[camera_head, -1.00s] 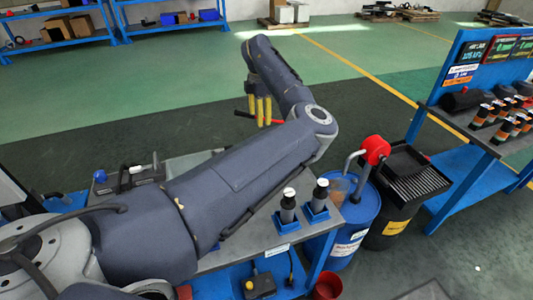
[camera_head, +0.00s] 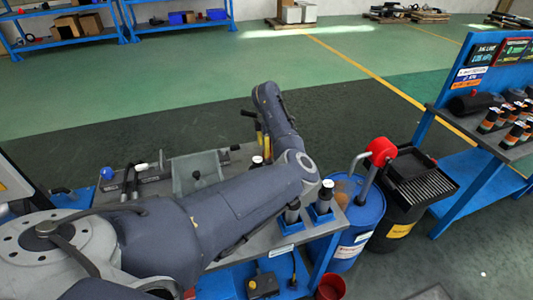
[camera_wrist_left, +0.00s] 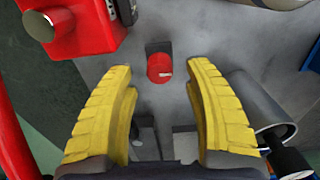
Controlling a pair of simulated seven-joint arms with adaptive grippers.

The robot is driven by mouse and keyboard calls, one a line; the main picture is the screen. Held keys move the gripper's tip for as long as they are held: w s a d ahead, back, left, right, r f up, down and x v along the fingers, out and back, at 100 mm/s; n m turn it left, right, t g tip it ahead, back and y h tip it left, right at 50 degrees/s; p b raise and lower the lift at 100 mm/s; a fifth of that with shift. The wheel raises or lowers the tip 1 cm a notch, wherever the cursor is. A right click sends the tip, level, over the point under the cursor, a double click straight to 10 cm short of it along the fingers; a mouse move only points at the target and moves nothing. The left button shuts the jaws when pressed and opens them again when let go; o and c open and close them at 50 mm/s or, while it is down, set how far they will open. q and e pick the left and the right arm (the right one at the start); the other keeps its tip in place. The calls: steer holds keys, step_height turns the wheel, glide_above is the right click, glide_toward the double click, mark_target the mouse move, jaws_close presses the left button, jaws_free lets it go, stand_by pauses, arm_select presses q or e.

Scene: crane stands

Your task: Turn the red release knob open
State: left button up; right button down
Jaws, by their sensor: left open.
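The red release knob (camera_wrist_left: 159,68) is a small round red knob with a pale mark, on a dark mount on a grey metal surface in the left wrist view. My left gripper (camera_wrist_left: 160,75) is open, with a yellow finger on each side of the knob and visible gaps to it. I cannot tell how far above the knob the fingertips are. In the head view my left gripper (camera_head: 261,134) is low over the back of the workbench (camera_head: 222,255). The knob is not visible there. My right gripper is not in view.
A red box with a metal button (camera_wrist_left: 72,25) stands left of the fingers, and a grey cylinder (camera_wrist_left: 262,105) lies close to the right finger. A black-and-white bottle (camera_head: 323,196) stands at the bench's right end. A blue drum (camera_head: 358,215) stands beyond it.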

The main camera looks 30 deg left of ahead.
arm_select(q)
steer(key=shift+f, duration=1.3)
steer(key=shift+c, duration=0.4)
jaws_close()
